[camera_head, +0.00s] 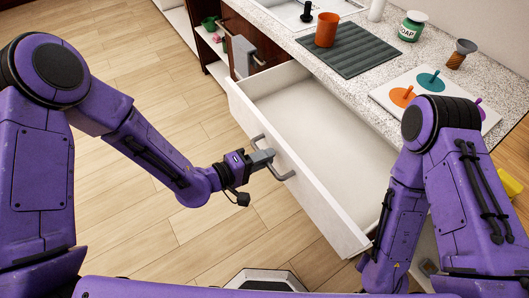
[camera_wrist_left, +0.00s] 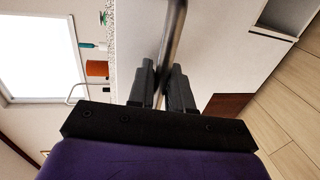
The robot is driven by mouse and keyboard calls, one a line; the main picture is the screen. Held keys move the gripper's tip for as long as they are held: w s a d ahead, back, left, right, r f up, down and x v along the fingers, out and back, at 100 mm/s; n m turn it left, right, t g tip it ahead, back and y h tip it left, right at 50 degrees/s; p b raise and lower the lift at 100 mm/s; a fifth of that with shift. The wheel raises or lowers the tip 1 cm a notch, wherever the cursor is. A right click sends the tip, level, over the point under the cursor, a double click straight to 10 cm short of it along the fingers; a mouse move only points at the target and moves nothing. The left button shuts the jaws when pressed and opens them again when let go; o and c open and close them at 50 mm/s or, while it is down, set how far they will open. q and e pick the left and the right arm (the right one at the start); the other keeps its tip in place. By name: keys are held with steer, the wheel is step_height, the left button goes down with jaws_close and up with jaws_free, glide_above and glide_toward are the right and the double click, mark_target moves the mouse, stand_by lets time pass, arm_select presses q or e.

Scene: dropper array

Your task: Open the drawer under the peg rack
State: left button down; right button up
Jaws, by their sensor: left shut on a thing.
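The white drawer (camera_head: 318,208) under the counter is pulled well out, and its pale inside looks empty. My left gripper (camera_head: 267,157) is shut on the grey bar handle (camera_head: 286,175) on the drawer's front. In the left wrist view the two dark fingers (camera_wrist_left: 164,80) close around the metal handle bar (camera_wrist_left: 174,32). The peg rack (camera_head: 410,81), a white board with orange, teal and purple pieces, lies on the counter above the drawer, partly hidden by my right arm. My right gripper does not show.
The counter holds a dark ribbed mat (camera_head: 355,52), an orange cup (camera_head: 326,30), a green soap jar (camera_head: 412,26) and a brown-handled object (camera_head: 461,54). The wooden floor (camera_head: 150,45) at the left is clear.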

arm_select(q)
steer(key=c, duration=1.2)
jaws_free()
steer(key=shift+c, duration=0.2)
steer(key=shift+a, duration=0.1)
steer(key=v, duration=1)
steer(key=shift+a+b, duration=0.2)
steer(key=shift+b, duration=0.25)
